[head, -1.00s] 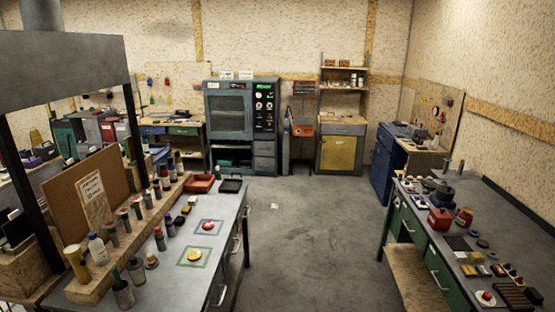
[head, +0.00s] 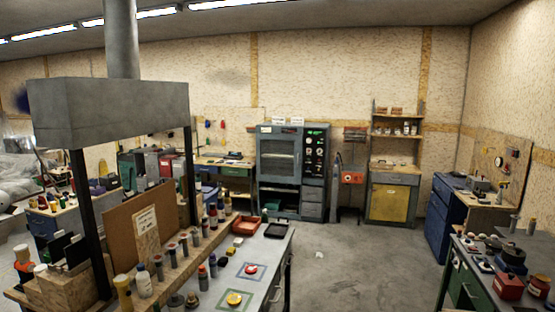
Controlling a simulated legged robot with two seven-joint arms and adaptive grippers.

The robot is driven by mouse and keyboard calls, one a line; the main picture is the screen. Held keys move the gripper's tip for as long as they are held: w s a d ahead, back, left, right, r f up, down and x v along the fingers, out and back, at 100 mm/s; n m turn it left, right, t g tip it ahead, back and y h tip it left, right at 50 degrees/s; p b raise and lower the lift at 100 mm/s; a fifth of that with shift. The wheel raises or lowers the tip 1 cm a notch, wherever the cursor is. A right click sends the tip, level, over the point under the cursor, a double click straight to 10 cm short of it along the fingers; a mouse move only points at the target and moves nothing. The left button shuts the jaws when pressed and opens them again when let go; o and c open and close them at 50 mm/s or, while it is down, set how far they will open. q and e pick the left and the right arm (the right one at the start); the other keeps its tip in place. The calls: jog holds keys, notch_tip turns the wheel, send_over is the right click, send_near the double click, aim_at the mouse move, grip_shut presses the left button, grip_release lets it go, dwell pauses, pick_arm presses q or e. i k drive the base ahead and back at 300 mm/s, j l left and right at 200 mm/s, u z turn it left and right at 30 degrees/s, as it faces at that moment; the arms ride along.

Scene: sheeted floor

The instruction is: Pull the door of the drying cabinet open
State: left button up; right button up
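The drying cabinet (head: 313,170) stands against the back wall in the head view, grey-blue, with a dark control panel of dials and a green display on its right side. Its door (head: 279,157) is the windowed upper left part and looks shut. A darker open space with something inside shows below the door. The door's handle is too small to make out clearly. Neither of my grippers is in view.
A workbench with bottles and a red button (head: 251,269) fills the front left under a grey hood (head: 112,112). Another bench (head: 470,285) stands at the right. A yellow-door cupboard (head: 389,202) stands right of the drying cabinet.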

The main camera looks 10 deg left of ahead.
aim_at(296, 179)
jog(key=i+l+z, duration=0.15)
jog(key=i, duration=0.3)
jog(key=i+l+z, duration=0.2)
jog(key=i, duration=0.3)
jog(key=i+u, duration=0.2)
jog(key=i, duration=4.05)
